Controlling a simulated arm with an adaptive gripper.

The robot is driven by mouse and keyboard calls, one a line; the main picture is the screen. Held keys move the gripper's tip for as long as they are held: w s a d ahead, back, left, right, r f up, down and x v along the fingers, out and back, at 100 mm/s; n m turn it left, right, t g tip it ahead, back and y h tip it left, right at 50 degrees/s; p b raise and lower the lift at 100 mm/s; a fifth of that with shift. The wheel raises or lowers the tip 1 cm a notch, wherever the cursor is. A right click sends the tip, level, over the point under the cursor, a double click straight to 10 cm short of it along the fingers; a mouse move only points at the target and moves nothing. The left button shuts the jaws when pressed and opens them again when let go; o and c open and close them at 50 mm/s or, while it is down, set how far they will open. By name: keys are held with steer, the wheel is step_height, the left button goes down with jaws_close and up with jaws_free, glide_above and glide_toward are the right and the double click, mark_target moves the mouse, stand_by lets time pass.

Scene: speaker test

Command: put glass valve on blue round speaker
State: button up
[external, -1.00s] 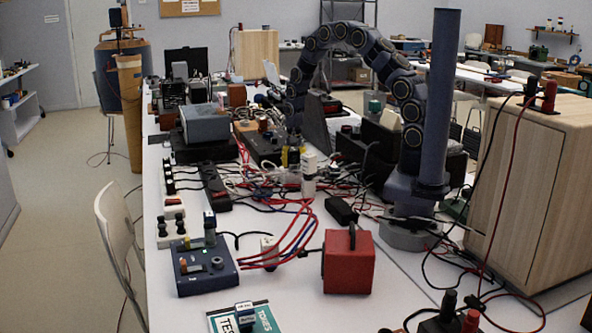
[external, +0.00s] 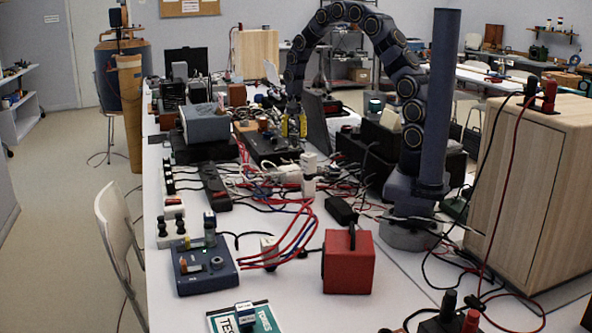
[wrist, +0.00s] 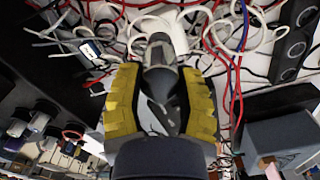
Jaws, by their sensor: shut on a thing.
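My gripper (external: 293,126) is near the middle of the external view, pointing down above the cluttered table, with yellow fingers. In the wrist view the yellow fingers (wrist: 160,104) are shut around a narrow, dark, partly see-through thing, which looks like the glass valve (wrist: 160,82). Its far end points at the cables. In the external view the valve is too small to tell from the fingers. I cannot clearly make out a blue round speaker; a large blue rounded body (external: 119,78) stands on a stool at the back left, but I cannot tell what it is.
Tangled cables (external: 265,180) cover the middle of the table. A grey box (external: 205,124) stands left of my gripper. A red box (external: 348,262) and a blue control box (external: 203,268) are at the front. A wooden cabinet (external: 535,190) stands at the right. Free table lies around the red box.

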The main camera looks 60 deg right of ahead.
step_height(320, 180, up, 11)
steer(key=shift+r, duration=0.15)
steer(key=s+a+n, duration=0.1)
steer(key=s+a, duration=0.8)
steer(key=a, duration=0.4)
steer(key=shift+w+d+f, duration=0.1)
steer(key=shift+w+f, duration=2.1)
steer(key=shift+f, duration=0.8)
steer(key=shift+w+f, duration=2.2)
steer(key=shift+f, duration=0.8)
steer(key=shift+w+d+f, duration=0.1)
steer(key=shift+w+f, duration=2.1)
steer(key=shift+f, duration=0.8)
